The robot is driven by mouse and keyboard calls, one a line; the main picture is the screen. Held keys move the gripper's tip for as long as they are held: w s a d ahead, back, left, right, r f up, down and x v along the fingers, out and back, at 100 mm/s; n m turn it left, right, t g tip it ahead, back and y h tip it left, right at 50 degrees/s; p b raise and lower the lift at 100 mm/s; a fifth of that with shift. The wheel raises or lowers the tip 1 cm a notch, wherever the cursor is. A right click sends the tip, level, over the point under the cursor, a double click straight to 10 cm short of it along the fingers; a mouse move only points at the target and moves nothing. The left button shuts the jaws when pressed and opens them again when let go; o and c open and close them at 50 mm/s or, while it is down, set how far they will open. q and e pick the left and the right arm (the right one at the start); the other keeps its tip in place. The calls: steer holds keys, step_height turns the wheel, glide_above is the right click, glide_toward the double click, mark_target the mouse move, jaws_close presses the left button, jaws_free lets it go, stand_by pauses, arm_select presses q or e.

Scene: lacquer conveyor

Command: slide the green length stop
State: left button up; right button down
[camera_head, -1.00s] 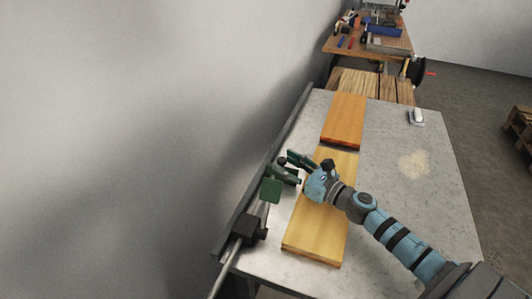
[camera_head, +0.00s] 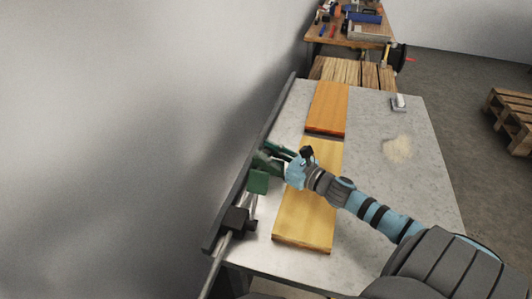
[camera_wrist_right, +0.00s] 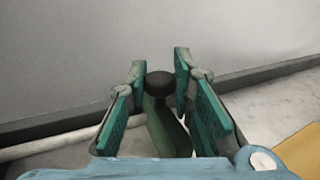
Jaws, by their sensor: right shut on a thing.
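The green length stop (camera_head: 258,182) sits on a metal rod beside the dark fence at the table's left edge. In the right wrist view its green post (camera_wrist_right: 165,125) with a round black knob (camera_wrist_right: 160,84) stands between the teal finger pads. My right gripper (camera_head: 272,150) reaches in from the right, across the yellow board, and is shut on the stop; its fingers (camera_wrist_right: 160,62) flank the post and knob. The contact itself is partly hidden. My left gripper is not in view.
A black block (camera_head: 237,218) sits on the rod nearer to me. A yellow board (camera_head: 305,215) and an orange board (camera_head: 327,107) lie in line on the grey table (camera_head: 430,205). Sawdust (camera_head: 397,147) and a small white-grey object (camera_head: 399,103) lie to the right. The wall is close on the left.

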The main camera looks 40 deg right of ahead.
steer(key=s+a+p, duration=0.1)
steer(key=a+p, duration=0.1)
steer(key=s+a+p, duration=0.3)
steer(key=a+p, duration=0.1)
steer(key=shift+s+a+r, duration=0.25)
steer(key=shift+f, duration=0.3)
steer(key=c, duration=1.5)
jaws_free()
steer(key=shift+a, duration=0.1)
steer(key=shift+o, duration=0.4)
steer(key=shift+a+r, duration=0.1)
steer(key=shift+a, duration=0.05)
